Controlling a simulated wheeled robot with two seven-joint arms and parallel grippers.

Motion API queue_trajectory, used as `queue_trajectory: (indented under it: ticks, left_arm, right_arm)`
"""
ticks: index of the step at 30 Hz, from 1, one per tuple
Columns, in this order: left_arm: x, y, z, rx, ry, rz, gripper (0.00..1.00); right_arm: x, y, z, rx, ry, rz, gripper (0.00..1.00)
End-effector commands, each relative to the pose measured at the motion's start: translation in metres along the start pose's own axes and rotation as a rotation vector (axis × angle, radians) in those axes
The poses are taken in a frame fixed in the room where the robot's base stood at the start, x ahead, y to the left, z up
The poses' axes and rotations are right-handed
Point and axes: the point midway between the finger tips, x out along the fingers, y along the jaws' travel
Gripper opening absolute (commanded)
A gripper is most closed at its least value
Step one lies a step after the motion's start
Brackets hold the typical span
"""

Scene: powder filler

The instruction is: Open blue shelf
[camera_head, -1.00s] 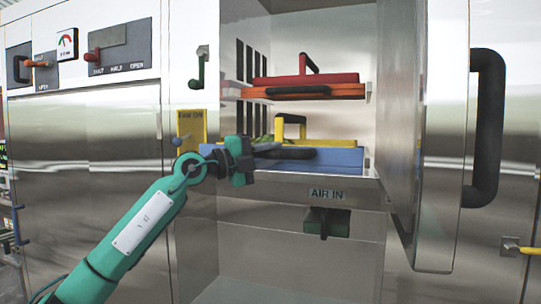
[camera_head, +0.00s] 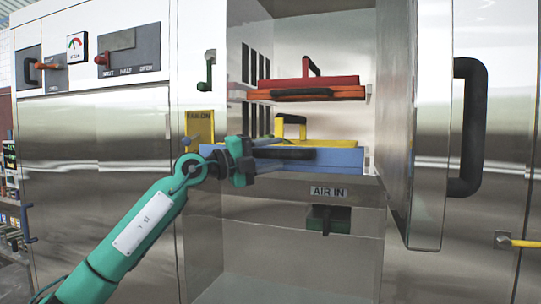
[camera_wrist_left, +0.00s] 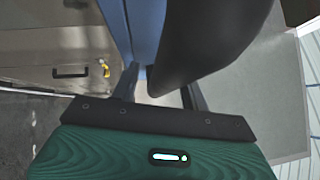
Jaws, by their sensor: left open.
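The blue shelf (camera_head: 338,163) is the lower shelf in the open steel compartment, with a black bar handle (camera_head: 288,154) across its front. My left gripper (camera_head: 262,160) is at the left end of this handle, its jaws open. In the left wrist view, the blue shelf (camera_wrist_left: 146,25) and the large dark handle (camera_wrist_left: 200,40) show just beyond the fingers (camera_wrist_left: 160,95). The handle appears to lie at or between the fingers; contact cannot be told. My right gripper is not in view.
A red and orange shelf (camera_head: 340,93) sits above. A yellow piece with a black handle (camera_head: 330,143) rests on the blue shelf. The open steel door (camera_head: 428,150) stands to the right. A green box (camera_head: 328,218) hangs below the AIR IN label.

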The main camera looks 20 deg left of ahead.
Motion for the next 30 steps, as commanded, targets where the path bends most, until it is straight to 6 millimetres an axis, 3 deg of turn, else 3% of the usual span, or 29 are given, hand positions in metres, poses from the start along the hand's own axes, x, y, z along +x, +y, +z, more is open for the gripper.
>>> queue_trajectory:
  ticks: [11, 24, 30]
  left_arm:
    - [-0.01, 0.001, 0.001, 0.001, -0.003, -0.002, 0.45]
    - [-0.102, 0.005, 0.001, 0.001, -0.003, 0.001, 0.45]
    - [-0.129, 0.003, 0.0, 0.0, -0.001, 0.0, 0.45]
  right_arm:
    - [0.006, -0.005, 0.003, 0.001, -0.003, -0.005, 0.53]
    - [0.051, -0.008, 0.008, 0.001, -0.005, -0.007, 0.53]
    - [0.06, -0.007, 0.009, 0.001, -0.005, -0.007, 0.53]
